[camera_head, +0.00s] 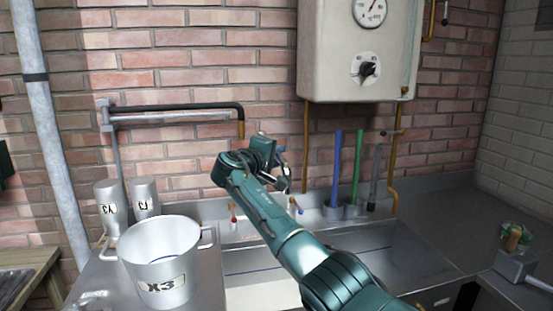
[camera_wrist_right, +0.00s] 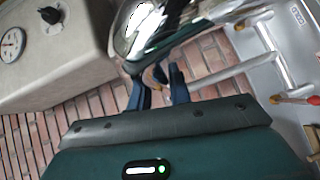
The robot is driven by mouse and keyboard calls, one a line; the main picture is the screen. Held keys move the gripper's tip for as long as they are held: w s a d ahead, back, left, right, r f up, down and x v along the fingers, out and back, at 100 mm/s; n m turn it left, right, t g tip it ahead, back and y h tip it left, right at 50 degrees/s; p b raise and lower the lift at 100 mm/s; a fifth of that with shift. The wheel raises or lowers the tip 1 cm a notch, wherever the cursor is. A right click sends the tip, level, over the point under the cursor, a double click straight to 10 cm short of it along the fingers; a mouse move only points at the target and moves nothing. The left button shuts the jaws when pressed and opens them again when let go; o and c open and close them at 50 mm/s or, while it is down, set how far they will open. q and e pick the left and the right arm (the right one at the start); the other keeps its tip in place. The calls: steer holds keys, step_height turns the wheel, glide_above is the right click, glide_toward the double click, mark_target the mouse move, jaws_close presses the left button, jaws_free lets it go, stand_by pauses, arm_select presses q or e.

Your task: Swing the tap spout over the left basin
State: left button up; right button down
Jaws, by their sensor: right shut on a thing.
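My right gripper (camera_head: 272,152) reaches across the sink at tap height, in front of the brick wall. In the wrist view its two dark fingers (camera_wrist_right: 158,92) are shut on the chrome tap spout (camera_wrist_right: 140,25), which passes close to the camera. In the head view the arm and gripper hide most of the tap. A red-marked tap handle (camera_head: 233,216) shows left of the arm and a blue-marked one (camera_head: 297,206) right of it. The left basin (camera_head: 240,262) is partly behind my arm; the right basin (camera_head: 385,247) is mostly open to view. My left gripper is out of view.
A large metal pot (camera_head: 165,250) and two steel beakers (camera_head: 145,197) stand left of the sink. A black wall pipe (camera_head: 180,107) juts out above them. The heater (camera_head: 345,75) hangs above right. Upright blue (camera_head: 336,170) and green (camera_head: 356,165) rods stand behind the right basin.

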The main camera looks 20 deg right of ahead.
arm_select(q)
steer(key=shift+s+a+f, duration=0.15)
arm_select(e)
steer(key=shift+a, duration=0.1)
steer(key=c, duration=1.3)
jaws_free()
steer(key=shift+a, duration=0.1)
arm_select(q)
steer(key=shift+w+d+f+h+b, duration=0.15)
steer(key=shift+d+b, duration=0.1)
steer(key=shift+b, duration=0.45)
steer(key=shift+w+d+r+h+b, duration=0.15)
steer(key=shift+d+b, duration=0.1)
steer(key=shift+b, duration=0.4)
arm_select(e)
steer(key=v, duration=1.3)
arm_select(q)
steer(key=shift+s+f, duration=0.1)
arm_select(e)
steer(key=shift+w+a, duration=0.1)
